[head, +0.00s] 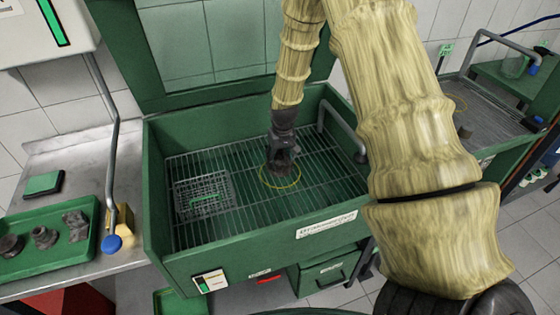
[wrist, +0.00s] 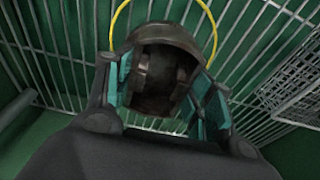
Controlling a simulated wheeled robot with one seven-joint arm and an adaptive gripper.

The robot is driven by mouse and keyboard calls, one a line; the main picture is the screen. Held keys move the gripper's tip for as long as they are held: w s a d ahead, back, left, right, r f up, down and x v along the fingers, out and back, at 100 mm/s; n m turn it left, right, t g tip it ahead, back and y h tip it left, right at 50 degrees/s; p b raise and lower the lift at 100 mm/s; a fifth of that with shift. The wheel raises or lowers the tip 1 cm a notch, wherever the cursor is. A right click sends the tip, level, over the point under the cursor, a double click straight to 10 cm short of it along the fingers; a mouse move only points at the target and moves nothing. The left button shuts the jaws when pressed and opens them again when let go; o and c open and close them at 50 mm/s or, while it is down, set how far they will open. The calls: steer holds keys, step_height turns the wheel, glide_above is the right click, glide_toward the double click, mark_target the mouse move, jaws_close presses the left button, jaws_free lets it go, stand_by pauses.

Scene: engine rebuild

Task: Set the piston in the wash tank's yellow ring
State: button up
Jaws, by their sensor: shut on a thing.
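The dark, hollow piston (wrist: 160,75) sits between the teal finger pads of my gripper (wrist: 166,88) in the wrist view; my gripper is shut on it. In the head view my gripper (head: 281,158) points down into the green wash tank (head: 205,258), over the yellow ring (head: 265,184) on the tank's wire grate. The piston is dark and hard to separate from the fingers there. In the wrist view the ring (wrist: 215,38) shows behind the piston, partly hidden by it. I cannot tell whether the piston touches the grate.
A wire basket (head: 204,195) stands on the grate at left, and also shows at right in the wrist view (wrist: 295,90). A bent metal pipe (head: 340,127) rises at the tank's right side. A green tray (head: 40,262) with dark parts lies on the left bench.

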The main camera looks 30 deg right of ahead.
steer(key=shift+f, duration=1.1)
steer(key=shift+f, duration=0.1)
steer(key=o, duration=1.3)
steer(key=shift+o, duration=0.2)
step_height(320, 180, up, 12)
steer(key=s+b, duration=0.1)
steer(key=b, duration=0.1)
steer(key=shift+s+a, duration=0.2)
steer(key=shift+s, duration=0.2)
